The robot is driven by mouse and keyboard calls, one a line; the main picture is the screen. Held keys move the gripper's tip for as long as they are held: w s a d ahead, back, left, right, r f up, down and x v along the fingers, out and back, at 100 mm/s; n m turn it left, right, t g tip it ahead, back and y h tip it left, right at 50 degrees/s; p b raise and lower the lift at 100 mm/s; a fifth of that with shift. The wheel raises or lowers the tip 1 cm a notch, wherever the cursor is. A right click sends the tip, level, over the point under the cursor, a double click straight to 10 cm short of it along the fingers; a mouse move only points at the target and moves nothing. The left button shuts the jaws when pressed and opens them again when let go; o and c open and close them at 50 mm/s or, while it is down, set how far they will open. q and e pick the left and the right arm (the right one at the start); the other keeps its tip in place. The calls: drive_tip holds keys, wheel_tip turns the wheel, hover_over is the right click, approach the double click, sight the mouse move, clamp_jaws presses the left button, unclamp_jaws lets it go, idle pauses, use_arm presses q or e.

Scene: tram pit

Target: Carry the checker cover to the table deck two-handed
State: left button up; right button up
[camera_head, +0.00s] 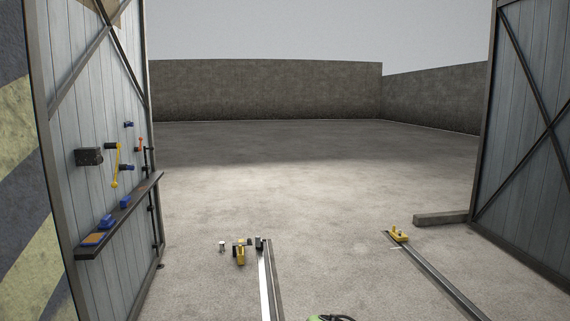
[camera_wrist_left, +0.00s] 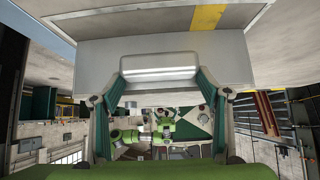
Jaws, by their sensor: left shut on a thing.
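In the left wrist view my left gripper (camera_wrist_left: 158,78) has its two dark green fingers on either side of a pale grey rounded bar (camera_wrist_left: 158,62). It is shut on this grey piece. A wide plain grey surface lies directly beyond the bar; I cannot tell whether bar and surface are one part, or whether they are the checker cover. No checker pattern shows on them. My right gripper is in neither view. I cannot make out the table deck in either view.
In the head view, a left door (camera_head: 85,120) carries a shelf (camera_head: 120,215) with blue items. A right door (camera_head: 530,140) stands opposite. Two floor rails (camera_head: 265,285) (camera_head: 440,275) and small yellow pieces (camera_head: 240,254) (camera_head: 399,235) lie between. The concrete yard beyond is clear.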

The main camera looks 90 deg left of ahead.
use_arm(q)
drive_tip(key=shift+d+r, duration=0.1)
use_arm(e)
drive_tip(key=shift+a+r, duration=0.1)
use_arm(q)
drive_tip(key=o, duration=2.2)
drive_tip(key=shift+s+f, duration=0.15)
drive_tip(key=shift+f, duration=0.15)
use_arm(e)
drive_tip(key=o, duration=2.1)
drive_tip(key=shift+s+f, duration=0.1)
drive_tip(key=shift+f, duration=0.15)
use_arm(q)
drive_tip(key=shift+r, duration=0.1)
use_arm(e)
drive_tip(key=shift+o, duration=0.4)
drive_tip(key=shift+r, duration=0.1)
use_arm(q)
drive_tip(key=shift+r, duration=0.1)
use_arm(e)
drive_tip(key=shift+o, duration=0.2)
use_arm(q)
drive_tip(key=shift+v, duration=5.1)
